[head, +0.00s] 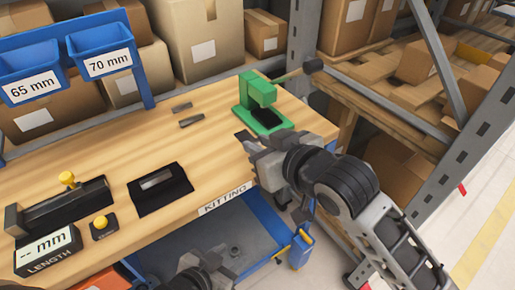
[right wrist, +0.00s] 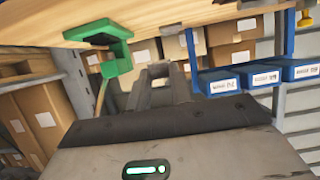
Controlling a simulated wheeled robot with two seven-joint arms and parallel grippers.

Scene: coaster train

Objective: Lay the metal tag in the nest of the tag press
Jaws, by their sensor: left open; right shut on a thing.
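The green tag press (head: 258,93) stands at the right end of the wooden bench, with a dark lever to its right. Its nest is in the black base (head: 268,116) under the green head. My right gripper (head: 250,146) is shut, just in front of the press near the bench edge. A small dark flat piece, apparently the metal tag (head: 242,136), shows at its fingertips, mostly hidden. The right wrist view shows the fingers (right wrist: 160,80) with the press (right wrist: 112,58) beside them at upper left. My left gripper (head: 205,272) is open and empty, low in front of the bench.
Two loose metal strips (head: 187,115) lie left of the press. A black holder (head: 160,188) with a metal plate, a length gauge (head: 62,208) and a yellow button (head: 101,223) are further left. Blue bins (head: 100,42) hang behind. A grey rack post (head: 300,45) stands behind the press.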

